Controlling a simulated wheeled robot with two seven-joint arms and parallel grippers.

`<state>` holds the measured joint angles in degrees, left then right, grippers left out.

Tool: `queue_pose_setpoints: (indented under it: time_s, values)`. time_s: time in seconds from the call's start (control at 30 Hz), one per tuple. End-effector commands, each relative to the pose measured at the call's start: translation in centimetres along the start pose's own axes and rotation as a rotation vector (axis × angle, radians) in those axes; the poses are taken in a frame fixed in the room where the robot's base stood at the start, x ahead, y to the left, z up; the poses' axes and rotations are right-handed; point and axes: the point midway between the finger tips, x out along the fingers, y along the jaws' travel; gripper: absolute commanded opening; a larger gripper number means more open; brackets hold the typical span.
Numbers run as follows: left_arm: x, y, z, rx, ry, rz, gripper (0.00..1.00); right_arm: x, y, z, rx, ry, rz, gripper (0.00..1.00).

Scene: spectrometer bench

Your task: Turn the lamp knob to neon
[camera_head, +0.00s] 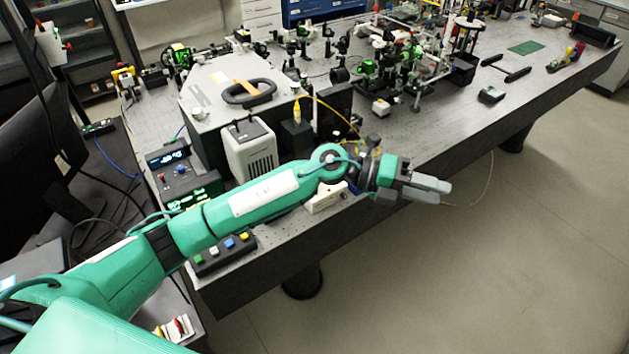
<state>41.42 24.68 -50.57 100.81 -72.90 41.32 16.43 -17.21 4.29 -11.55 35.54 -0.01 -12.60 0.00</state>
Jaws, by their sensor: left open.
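My left gripper (438,191) is past the near edge of the bench, over the floor, at the end of my green arm. Its grey fingers point right, are open, and hold nothing that I can see. I cannot make out a lamp knob or a neon label. A white and grey box with vents (250,155) stands on the bench behind my forearm; whether it is the lamp is unclear. A white item (325,198) at the bench edge is partly hidden by my arm. My right gripper is not in view.
The perforated bench (440,125) carries a large grey housing (207,105), a blue-display unit (167,156), a green-display unit (196,191), a coloured-button box (226,251) and crowded optics at the back. The floor (500,260) right of the bench is clear.

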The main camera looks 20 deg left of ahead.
Motion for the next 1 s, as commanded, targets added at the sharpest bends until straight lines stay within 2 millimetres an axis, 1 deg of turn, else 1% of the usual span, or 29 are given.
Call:
queue_pose_setpoints:
  time_s: [0.03, 0.07, 0.1, 0.17, 0.2, 0.27, 0.3, 0.37, 0.4, 0.5, 0.6, 0.7, 0.77, 0.87, 1.0]
  values:
    - [-0.7, 1.5, 0.5, 0.054, 0.076, 0.110, 0.41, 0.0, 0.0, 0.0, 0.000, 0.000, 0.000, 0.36]
    - [-1.2, 2.5, 0.6, 0.082, 0.125, 0.179, 0.41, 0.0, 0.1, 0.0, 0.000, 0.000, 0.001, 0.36]
    - [-2.2, 3.9, 0.9, 0.114, 0.187, 0.277, 0.41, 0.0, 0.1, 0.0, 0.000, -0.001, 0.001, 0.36]
    - [-4.2, 6.0, 1.7, 0.149, 0.271, 0.431, 0.41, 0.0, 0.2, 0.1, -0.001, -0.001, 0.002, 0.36]
    - [-6.0, 7.2, 2.5, 0.167, 0.321, 0.536, 0.41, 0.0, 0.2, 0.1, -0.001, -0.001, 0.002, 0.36]
    - [-9.0, 8.7, 3.8, 0.180, 0.386, 0.696, 0.41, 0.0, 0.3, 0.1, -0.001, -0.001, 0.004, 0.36]
    - [-11.2, 9.5, 4.7, 0.182, 0.420, 0.799, 0.41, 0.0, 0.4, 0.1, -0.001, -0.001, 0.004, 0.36]
    - [-14.4, 10.1, 6.1, 0.177, 0.462, 0.941, 0.41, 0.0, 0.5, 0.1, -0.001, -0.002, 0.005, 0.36]
    - [-16.5, 10.3, 7.0, 0.167, 0.482, 1.028, 0.41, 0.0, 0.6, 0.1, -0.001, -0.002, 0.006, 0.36]
    - [-20.9, 10.3, 8.6, 0.136, 0.516, 1.202, 0.41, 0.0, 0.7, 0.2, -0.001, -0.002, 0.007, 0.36]
    - [-23.8, 9.8, 9.7, 0.108, 0.533, 1.312, 0.41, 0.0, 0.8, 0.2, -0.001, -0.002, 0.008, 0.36]
    - [-25.1, 9.7, 10.0, 0.090, 0.540, 1.365, 0.41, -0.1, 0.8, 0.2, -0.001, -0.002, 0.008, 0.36]
    - [-25.4, 10.0, 10.0, 0.086, 0.542, 1.375, 0.41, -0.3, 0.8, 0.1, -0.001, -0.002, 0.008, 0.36]
    - [-25.3, 11.0, 9.6, 0.084, 0.545, 1.376, 0.41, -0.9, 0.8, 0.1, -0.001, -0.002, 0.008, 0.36]
    - [-25.0, 13.5, 8.7, 0.083, 0.546, 1.374, 0.41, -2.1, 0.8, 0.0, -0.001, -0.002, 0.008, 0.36]
